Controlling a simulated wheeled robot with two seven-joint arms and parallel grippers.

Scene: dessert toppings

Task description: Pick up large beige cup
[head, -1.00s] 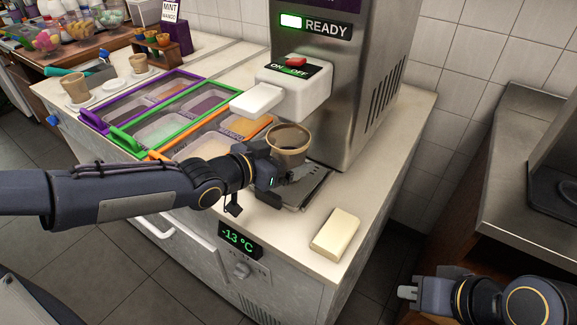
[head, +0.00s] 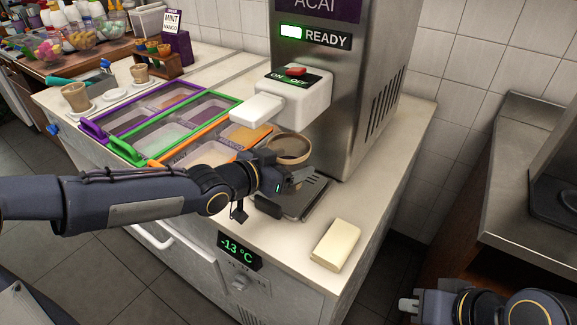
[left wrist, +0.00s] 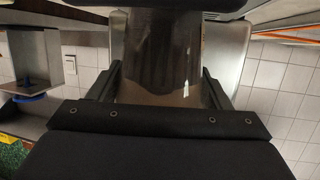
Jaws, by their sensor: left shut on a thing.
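A beige-brown cup (head: 289,149) is under the white dispenser of the acai machine, its open rim facing up. My left gripper (head: 288,181) is shut on this cup and hides its lower part. In the left wrist view the cup wall (left wrist: 160,60) looks brown and stands between the fingers (left wrist: 158,95). Another large beige cup (head: 75,97) and a smaller beige cup (head: 139,73) stand on the counter at the left. My right gripper (head: 408,305) is at the bottom right, away from the counter; its jaw opening is unclear.
The acai machine (head: 345,100) stands behind the held cup, with a drip tray (head: 312,195) below. Topping tubs in purple, green (head: 165,136) and orange frames lie to the left. A pale yellow block (head: 335,244) lies near the front edge.

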